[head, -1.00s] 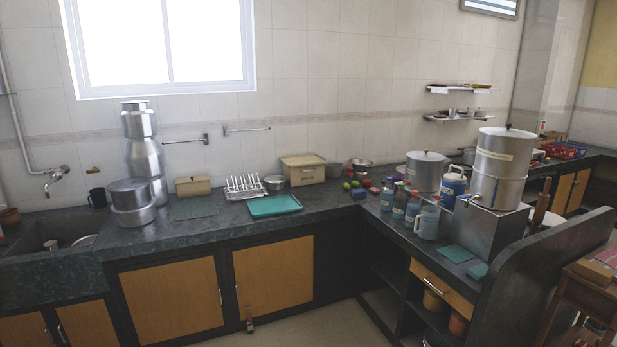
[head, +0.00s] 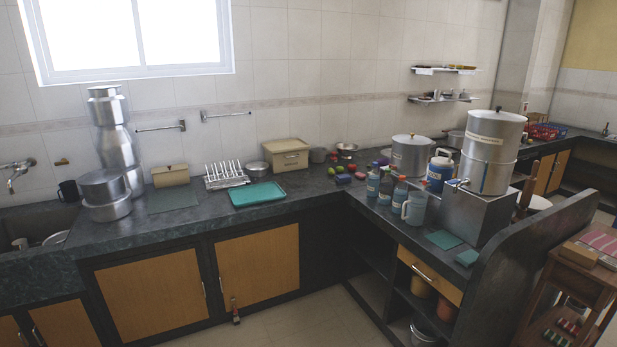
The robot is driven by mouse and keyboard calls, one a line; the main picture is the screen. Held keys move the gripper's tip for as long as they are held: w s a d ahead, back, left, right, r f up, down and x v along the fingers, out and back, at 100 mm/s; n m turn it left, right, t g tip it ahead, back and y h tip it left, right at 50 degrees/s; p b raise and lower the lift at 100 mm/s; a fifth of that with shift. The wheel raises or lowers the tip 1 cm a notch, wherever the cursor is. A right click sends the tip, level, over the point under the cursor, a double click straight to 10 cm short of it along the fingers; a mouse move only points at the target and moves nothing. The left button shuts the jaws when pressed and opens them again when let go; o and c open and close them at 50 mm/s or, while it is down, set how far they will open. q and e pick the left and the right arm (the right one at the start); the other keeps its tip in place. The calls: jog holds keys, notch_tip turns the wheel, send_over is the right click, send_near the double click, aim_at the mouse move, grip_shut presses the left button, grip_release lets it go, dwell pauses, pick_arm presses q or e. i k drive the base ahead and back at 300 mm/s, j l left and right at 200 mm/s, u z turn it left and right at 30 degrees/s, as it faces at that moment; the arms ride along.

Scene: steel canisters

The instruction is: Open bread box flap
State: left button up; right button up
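A beige box with a lid and a small front handle (head: 286,158) stands on the back counter against the tiled wall; it looks like the bread box, and its front looks shut. A smaller tan box with a dark knob on top (head: 170,177) stands further left on the same counter, behind a dark green mat. Neither of my grippers shows in the head view.
Floor before the cabinets is clear.

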aim_at(284, 162)
jog(key=i, duration=2.65)
jog(key=i+l+u, duration=0.1)
jog(key=i, duration=1.2)
